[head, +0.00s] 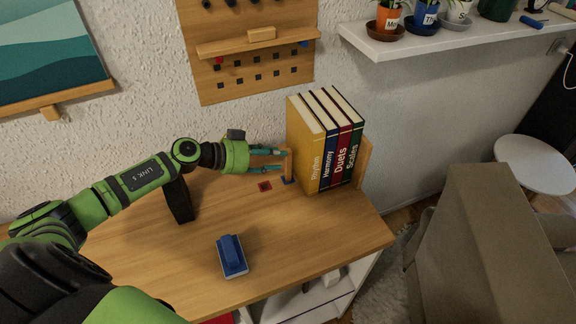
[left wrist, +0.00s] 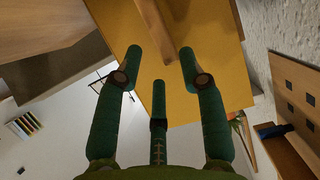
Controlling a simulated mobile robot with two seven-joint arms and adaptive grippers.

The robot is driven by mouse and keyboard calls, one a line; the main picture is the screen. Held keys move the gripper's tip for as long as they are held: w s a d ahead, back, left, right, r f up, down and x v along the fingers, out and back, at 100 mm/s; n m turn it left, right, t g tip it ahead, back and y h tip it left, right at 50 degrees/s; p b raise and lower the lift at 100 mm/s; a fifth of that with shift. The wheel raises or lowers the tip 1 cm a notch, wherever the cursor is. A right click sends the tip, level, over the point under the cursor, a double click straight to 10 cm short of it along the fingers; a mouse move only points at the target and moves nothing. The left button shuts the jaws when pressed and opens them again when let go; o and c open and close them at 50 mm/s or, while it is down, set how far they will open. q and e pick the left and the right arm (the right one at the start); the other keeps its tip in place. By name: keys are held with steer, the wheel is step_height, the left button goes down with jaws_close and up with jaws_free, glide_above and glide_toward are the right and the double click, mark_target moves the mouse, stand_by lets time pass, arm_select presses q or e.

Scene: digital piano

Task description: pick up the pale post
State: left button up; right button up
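A pale wooden post (head: 289,166) appears to stand upright on the desk, close against the left side of the yellow book. My left gripper (head: 284,161) is at its left, with spread green fingers reaching toward it. In the left wrist view a pale wooden piece (left wrist: 158,30), seemingly the same post, lies ahead between the outer fingertips, in front of the yellow cover. The gripper (left wrist: 160,68) is open, with no visible grip on it. Whether a finger touches the post cannot be told. My right gripper is not in view.
Several upright books (head: 333,150) stand just right of the gripper, with a wooden end piece (head: 364,160) beyond them. A blue block-like object (head: 232,256) lies near the desk's front. A pegboard (head: 255,75) hangs behind. The desk's (head: 310,240) front right is clear.

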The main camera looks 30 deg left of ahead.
mark_target(288, 169)
arm_select(q)
steer(key=x, duration=0.3)
steer(key=shift+w+d+f, duration=0.1)
steer(key=shift+w+f, duration=0.05)
steer(key=shift+w, duration=0.2)
steer(key=c, duration=0.7)
steer(key=shift+c, duration=0.2)
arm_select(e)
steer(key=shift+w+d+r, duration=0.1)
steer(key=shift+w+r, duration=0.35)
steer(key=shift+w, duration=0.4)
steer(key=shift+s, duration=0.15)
